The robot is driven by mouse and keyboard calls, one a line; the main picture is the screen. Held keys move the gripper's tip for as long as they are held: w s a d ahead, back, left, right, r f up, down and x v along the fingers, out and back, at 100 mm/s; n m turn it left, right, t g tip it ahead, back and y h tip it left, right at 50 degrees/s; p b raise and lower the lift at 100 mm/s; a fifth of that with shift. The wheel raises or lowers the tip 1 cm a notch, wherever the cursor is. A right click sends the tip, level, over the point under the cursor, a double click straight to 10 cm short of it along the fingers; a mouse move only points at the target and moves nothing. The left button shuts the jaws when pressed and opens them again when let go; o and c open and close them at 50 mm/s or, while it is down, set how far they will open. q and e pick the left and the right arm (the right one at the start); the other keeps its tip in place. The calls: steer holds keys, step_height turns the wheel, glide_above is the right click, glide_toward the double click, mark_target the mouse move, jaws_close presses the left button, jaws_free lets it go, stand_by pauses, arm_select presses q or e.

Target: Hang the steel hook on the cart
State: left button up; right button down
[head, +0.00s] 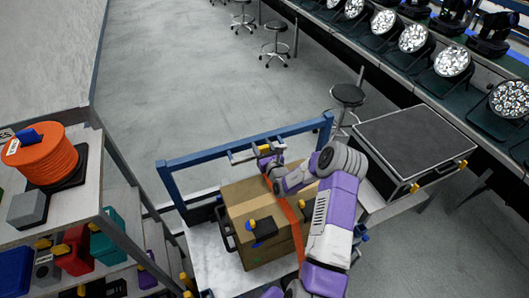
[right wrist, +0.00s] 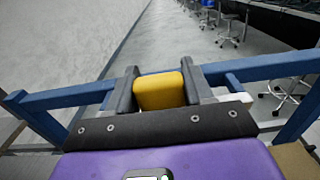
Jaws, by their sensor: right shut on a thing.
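The cart has a pale deck (head: 212,262) and a blue frame (head: 215,152) with a top rail at its far end. My right gripper (head: 268,158) is at this rail, near its middle. In the right wrist view its dark fingers (right wrist: 160,90) are shut on a yellow block, which appears to be the grip of the steel hook (right wrist: 159,91). A pale piece shows beside the fingers, close to the rail; I cannot tell whether the hook touches or rests on the rail. My left gripper is not in view.
A cardboard box (head: 243,200) with an orange strap stands on the cart, under my right arm. A shelf (head: 85,215) with an orange cable reel (head: 42,158) stands at left. A dark-topped case (head: 405,145) is at right. Stools stand on open floor beyond.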

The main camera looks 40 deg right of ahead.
steer(key=w+d+f+b, duration=0.1)
steer(key=w+f+b, duration=0.2)
steer(key=w+b, duration=0.1)
steer(key=shift+w+d+f+b, duration=0.2)
steer(key=shift+w+f+b, duration=0.15)
steer(key=shift+f, duration=0.05)
stand_by(0.4)
steer(key=shift+c, duration=1.8)
jaws_free()
